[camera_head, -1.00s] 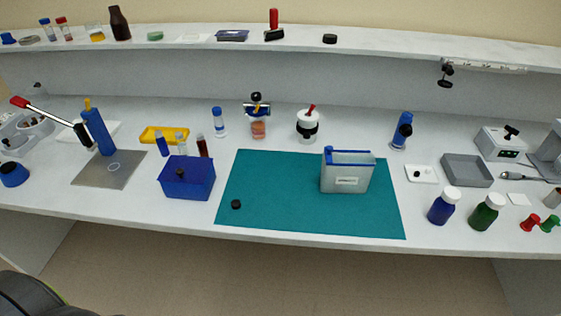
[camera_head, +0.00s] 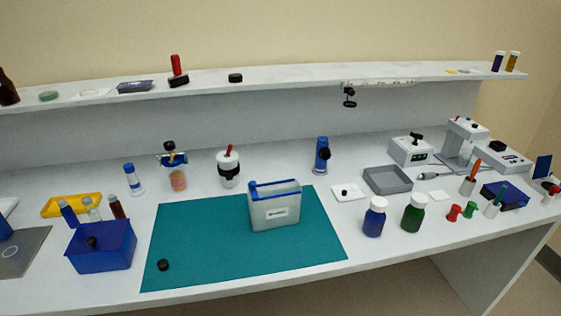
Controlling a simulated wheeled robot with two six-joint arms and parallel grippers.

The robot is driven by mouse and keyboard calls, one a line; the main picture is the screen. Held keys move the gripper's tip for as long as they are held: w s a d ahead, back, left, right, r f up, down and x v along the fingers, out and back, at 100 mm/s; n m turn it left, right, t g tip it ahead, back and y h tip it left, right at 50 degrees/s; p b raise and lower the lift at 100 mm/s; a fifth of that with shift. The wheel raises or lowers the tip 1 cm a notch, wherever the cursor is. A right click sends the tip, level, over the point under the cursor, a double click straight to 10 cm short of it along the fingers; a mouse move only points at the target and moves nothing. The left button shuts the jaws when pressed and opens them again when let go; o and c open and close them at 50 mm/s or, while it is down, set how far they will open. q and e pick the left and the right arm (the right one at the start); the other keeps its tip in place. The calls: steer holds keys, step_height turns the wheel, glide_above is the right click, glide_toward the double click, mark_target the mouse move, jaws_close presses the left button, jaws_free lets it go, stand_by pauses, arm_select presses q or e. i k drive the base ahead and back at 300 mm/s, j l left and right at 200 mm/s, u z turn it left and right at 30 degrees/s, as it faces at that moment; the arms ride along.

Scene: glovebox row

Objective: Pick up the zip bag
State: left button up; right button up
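What looks like the zip bag (camera_head: 275,212) is a translucent, box-shaped grey pouch with a blue top edge and a small white label. It stands upright on the right part of the teal mat (camera_head: 190,245) in the head view. Its top looks open, but I cannot make out any contents. Nothing touches it from above. Neither of my grippers is in view.
A blue bin (camera_head: 100,252) stands left of the mat, and a small black cap (camera_head: 163,265) lies on it. Blue (camera_head: 374,220) and green (camera_head: 413,216) bottles stand to the right. A raised shelf (camera_head: 290,78) runs behind. The mat's middle is clear.

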mark_target(278, 205)
steer(key=i+l+u, duration=0.25)
steer(key=i, duration=0.15)
steer(key=i+l+u, duration=0.25)
steer(key=k+l, duration=0.1)
steer(key=l, duration=0.15)
steer(key=l+u, duration=0.1)
steer(key=k+l, duration=0.05)
steer(key=l, duration=0.05)
